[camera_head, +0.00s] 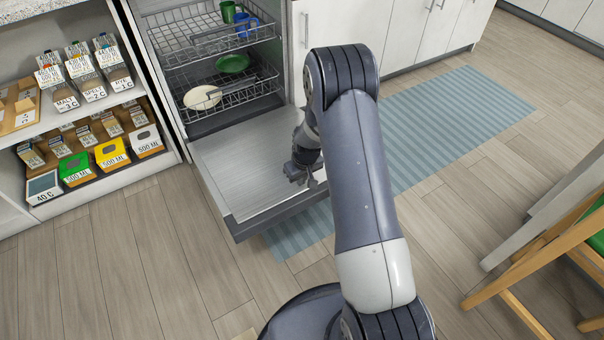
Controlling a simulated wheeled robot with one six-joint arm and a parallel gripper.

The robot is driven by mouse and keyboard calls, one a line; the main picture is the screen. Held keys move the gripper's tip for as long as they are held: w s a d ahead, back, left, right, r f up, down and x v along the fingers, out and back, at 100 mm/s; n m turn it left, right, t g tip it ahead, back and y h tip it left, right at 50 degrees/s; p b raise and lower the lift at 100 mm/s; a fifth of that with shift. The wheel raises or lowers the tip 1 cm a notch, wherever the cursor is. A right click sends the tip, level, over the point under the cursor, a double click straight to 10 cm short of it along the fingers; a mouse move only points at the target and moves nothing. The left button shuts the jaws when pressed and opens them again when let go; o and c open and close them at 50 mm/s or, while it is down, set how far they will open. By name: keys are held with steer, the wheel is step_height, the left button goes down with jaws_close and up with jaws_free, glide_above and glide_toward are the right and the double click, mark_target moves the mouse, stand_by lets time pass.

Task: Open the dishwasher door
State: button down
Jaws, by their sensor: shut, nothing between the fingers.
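The dishwasher door (235,163) is folded down and lies open, close to level, in front of the dishwasher (181,62). Its dark outer edge (277,215) faces me. Inside the dishwasher are two wire racks, with a white plate (202,97) and a green bowl (232,63) on the lower one, and green and blue cups (241,20) on the upper one. My gripper (301,181) is over the right part of the door, near its outer edge. It looks shut and empty. My arm hides part of the door's right side, and I cannot tell whether the gripper touches the door.
Open shelves (75,125) with labelled boxes stand left of the dishwasher. White cabinets (345,30) run to its right. A blue striped rug (450,118) lies partly under the door. A wooden chair (560,250) stands at the right. The floor at front left is clear.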

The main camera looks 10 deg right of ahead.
mark_target(302, 198)
step_height(302, 198, down, 6)
steer(key=shift+s+d+b, duration=0.1)
steer(key=shift+s+b, duration=0.05)
steer(key=shift+b, duration=0.55)
steer(key=shift+s+f, duration=0.15)
steer(key=shift+f, duration=0.3)
